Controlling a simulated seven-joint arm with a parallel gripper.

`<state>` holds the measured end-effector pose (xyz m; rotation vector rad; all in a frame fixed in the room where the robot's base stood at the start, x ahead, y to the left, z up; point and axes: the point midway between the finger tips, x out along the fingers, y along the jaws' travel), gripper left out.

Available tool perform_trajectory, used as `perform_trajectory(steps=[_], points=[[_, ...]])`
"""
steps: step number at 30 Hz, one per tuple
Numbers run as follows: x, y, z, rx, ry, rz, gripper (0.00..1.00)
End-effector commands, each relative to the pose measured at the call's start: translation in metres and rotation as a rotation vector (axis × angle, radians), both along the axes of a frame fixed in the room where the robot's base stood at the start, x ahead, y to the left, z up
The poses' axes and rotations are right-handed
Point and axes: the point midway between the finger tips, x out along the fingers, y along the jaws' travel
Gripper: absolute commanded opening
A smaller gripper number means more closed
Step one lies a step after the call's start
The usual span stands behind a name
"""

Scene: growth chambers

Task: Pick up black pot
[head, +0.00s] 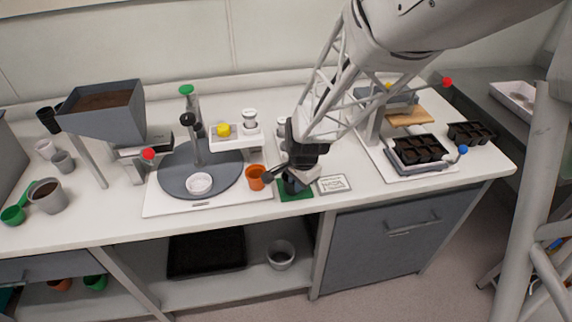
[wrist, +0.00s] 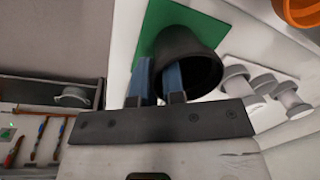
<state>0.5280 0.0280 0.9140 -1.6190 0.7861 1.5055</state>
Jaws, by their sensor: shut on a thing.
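The black pot (wrist: 188,42) shows in the wrist view over a green mat (wrist: 205,22), its open mouth facing the camera. My gripper (wrist: 159,78) is shut on the pot's wall, with one blue finger outside and the other inside the mouth. In the head view the pot (head: 292,187) is at the green mat (head: 303,196), partly hidden by my gripper (head: 290,177). I cannot tell whether the pot touches the mat.
An orange pot (head: 256,178) stands just left of the mat. A white label card (head: 333,184) lies to its right. A grey turntable (head: 172,184) with a white dish is further left. Black cell trays (head: 420,150) stand at right.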

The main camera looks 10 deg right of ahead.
Motion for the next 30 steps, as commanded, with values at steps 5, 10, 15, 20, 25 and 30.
perform_trajectory(steps=[5, 10, 15, 20, 25, 30], points=[[0.0, 0.0, 0.001, 0.0, 0.0, 0.0, 0.0], [0.0, 0.0, 0.008, 0.001, -0.001, 0.0, 0.0], [0.001, 0.0, 0.024, 0.0, -0.002, 0.0, 0.0], [-0.008, 0.0, 0.036, 0.0, 0.0, -0.001, 0.0], [-0.031, -0.002, 0.038, 0.0, 0.0, -0.001, 0.0], [-0.057, -0.003, 0.04, 0.0, 0.0, 0.0, 0.0]])
